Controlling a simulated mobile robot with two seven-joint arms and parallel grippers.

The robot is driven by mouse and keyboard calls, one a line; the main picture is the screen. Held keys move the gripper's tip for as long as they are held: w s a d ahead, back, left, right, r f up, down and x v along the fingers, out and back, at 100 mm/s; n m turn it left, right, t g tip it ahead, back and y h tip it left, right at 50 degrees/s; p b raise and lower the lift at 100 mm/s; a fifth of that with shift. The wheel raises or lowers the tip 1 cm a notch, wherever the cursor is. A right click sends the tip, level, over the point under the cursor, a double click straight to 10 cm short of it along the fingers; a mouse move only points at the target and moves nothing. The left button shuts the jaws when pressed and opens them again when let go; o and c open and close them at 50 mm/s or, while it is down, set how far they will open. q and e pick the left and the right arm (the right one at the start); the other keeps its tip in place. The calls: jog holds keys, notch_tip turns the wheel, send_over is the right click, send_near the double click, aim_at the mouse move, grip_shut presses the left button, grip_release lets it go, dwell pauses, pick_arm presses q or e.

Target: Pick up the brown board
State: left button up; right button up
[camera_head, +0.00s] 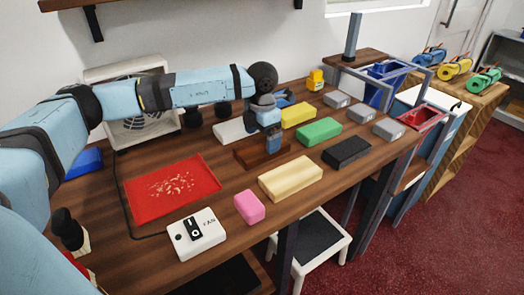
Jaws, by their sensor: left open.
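The brown board (250,155) lies on the dark wooden counter, near its middle, among several coloured boards. My left arm reaches in from the left, and my left gripper (273,145) points down at the right part of the brown board. The gripper is open. It hides part of the board, and I cannot tell whether its fingers touch the board or stand just above it. My right gripper is not in view.
Close around are a white board (229,131), a green board (318,132), a yellow board (298,115), a cream board (290,179) and a black board (346,151). A red tray (142,212), a pink block (249,207) and a fan switch box (203,244) lie nearer.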

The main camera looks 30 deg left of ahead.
aim_at(262, 146)
pick_arm(q)
notch_tip(262, 146, down, 4)
jog(key=shift+w+f+b, duration=0.1)
jog(key=shift+f+b, duration=0.1)
jog(key=shift+b, duration=0.1)
jog(key=shift+r, duration=0.1)
jog(key=c, duration=0.9)
